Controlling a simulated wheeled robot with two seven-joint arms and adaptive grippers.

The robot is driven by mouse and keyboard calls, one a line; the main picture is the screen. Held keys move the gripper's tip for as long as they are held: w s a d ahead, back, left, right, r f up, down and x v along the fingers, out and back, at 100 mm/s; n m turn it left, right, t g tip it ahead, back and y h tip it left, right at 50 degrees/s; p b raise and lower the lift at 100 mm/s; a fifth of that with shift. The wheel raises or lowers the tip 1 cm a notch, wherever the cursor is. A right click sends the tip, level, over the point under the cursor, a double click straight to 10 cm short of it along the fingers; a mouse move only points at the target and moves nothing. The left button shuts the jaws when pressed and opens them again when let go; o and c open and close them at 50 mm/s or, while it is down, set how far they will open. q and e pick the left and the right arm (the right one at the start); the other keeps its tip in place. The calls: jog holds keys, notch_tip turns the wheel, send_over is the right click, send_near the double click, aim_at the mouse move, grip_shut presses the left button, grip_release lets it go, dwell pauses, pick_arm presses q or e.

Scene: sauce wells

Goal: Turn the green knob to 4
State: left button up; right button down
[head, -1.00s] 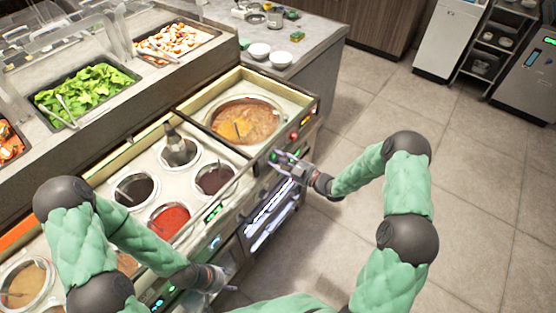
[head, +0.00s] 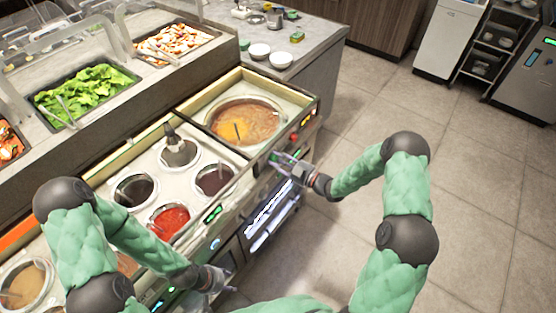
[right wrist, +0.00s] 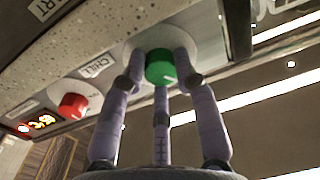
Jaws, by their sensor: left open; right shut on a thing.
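The green knob (right wrist: 160,67) is on the front panel of the counter, seen in the right wrist view. My right gripper (right wrist: 160,75) has its fingers closed around it. In the head view my right gripper (head: 283,160) is at the counter's front panel, below the large pot of soup, and mostly covers the knob. The number that the knob points to cannot be read. My left gripper (head: 224,281) is open and empty, low in front of the counter's front panel.
Sauce wells, such as a red sauce (head: 170,220), sit in the counter top. The floor to the right is clear.

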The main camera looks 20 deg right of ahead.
jog(key=shift+w+r+m, duration=0.1)
jog(key=shift+r+m, duration=0.2)
jog(key=shift+m, duration=0.2)
jog(key=m, duration=0.6)
jog(key=shift+w+d+m+p, duration=0.1)
jog(key=shift+m+p, duration=0.2)
jog(key=shift+m, duration=0.1)
jog(key=m, duration=0.4)
jog(key=shift+d+m+t, duration=0.1)
jog(key=shift+m+t, duration=0.2)
jog(key=shift+t, duration=0.1)
jog(key=shift+w+m+p, duration=0.1)
jog(key=shift+m+p, duration=0.4)
jog(key=shift+m, duration=1.2)
jog(key=shift+d, duration=0.1)
jog(key=c, duration=1.2)
grip_release()
jog(key=shift+f, duration=0.1)
jog(key=shift+s+a+f, duration=0.2)
jog(key=shift+a, duration=0.05)
